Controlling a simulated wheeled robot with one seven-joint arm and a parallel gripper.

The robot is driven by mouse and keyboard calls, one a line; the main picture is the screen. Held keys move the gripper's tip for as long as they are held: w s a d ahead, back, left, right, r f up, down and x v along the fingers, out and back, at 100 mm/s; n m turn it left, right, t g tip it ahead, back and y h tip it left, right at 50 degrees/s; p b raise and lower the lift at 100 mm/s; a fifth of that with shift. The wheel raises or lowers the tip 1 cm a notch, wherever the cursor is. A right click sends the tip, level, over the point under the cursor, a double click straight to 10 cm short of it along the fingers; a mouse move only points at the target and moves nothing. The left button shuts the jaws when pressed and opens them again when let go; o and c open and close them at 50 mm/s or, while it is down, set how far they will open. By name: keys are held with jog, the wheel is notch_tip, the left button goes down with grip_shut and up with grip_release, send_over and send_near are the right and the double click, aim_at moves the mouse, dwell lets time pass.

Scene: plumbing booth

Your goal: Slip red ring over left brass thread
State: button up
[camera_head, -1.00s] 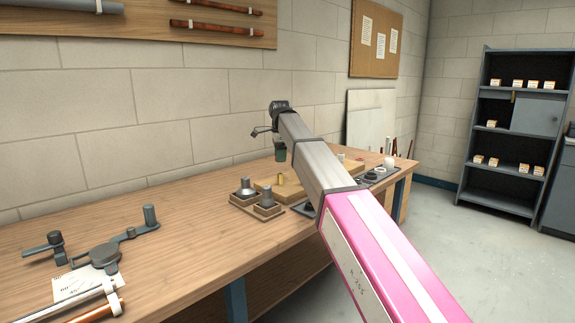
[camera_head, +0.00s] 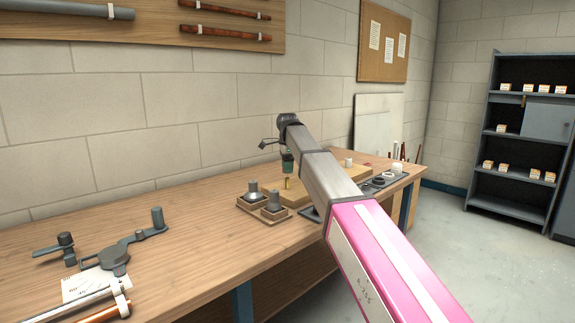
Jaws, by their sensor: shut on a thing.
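A left brass thread (camera_head: 287,184) stands upright on a wooden board (camera_head: 300,199) on the workbench. My gripper (camera_head: 287,168) points down from the end of my arm, right above this thread, and overlaps its top in the picture. I cannot tell whether they touch. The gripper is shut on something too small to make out. I cannot make out the red ring anywhere. A pale short stub (camera_head: 348,162) stands at the board's right part. My arm hides part of the board.
Two small boxes with grey metal pieces (camera_head: 274,203) stand just left of the board. A dark tray with round parts (camera_head: 379,181) lies to the right. Grey tools (camera_head: 115,256) and pipes lie at the bench's front left. The bench between is clear.

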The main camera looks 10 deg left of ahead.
jog(key=shift+f, duration=1.85)
jog(key=o, duration=1.5)
jog(key=shift+c, duration=0.2)
jog(key=shift+r, duration=2.45)
